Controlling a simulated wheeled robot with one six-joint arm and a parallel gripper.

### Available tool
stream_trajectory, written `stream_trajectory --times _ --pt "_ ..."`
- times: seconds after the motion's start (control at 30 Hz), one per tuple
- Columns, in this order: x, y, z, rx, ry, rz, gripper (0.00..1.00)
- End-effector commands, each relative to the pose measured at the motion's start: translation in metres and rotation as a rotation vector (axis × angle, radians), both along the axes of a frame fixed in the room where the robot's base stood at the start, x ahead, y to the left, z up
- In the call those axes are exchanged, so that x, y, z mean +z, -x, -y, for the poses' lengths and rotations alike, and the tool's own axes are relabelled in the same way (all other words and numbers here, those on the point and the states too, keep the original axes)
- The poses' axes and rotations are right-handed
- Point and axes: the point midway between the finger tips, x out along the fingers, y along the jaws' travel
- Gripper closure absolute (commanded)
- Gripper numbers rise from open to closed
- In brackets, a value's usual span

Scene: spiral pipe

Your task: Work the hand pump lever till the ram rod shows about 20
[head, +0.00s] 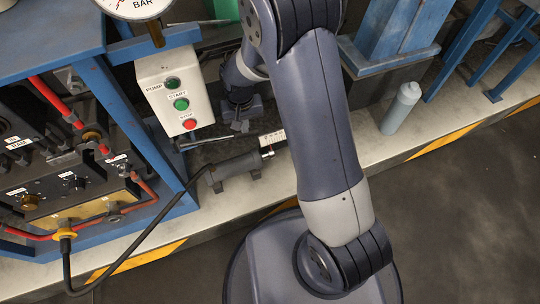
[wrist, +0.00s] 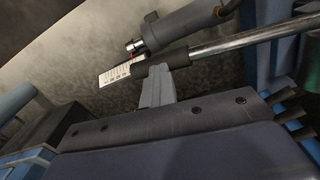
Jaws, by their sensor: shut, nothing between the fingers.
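The hand pump lever is a bright metal rod (wrist: 250,39) with a black grip (wrist: 178,60); in the head view a bright rod (head: 208,142) shows below the push-button box. My gripper (wrist: 157,72) is shut and empty, its fingertips right at the black grip; I cannot tell whether they touch. In the head view my gripper (head: 241,125) is small and partly hidden by my arm. The dark ram cylinder (head: 236,166) lies on the ledge and also shows in the wrist view (wrist: 182,26). Its short rod end (wrist: 135,46) shows beside a white scale (wrist: 114,74); the marks are unreadable.
A white box (head: 176,94) with START and STOP buttons stands left of my gripper. A pressure gauge (head: 138,6) is cut off at the top. A blue frame (head: 110,85) with red hoses is at left. A grey bottle (head: 401,108) stands on the ledge at right.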

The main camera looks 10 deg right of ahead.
Motion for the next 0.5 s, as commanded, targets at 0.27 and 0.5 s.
stream_trajectory --times 0.27,0.5 --pt "0.014 0.0 0.0 0.0 -0.001 -0.001 1.0" --pt "0.044 0.0 0.001 0.0 -0.001 0.0 1.0"
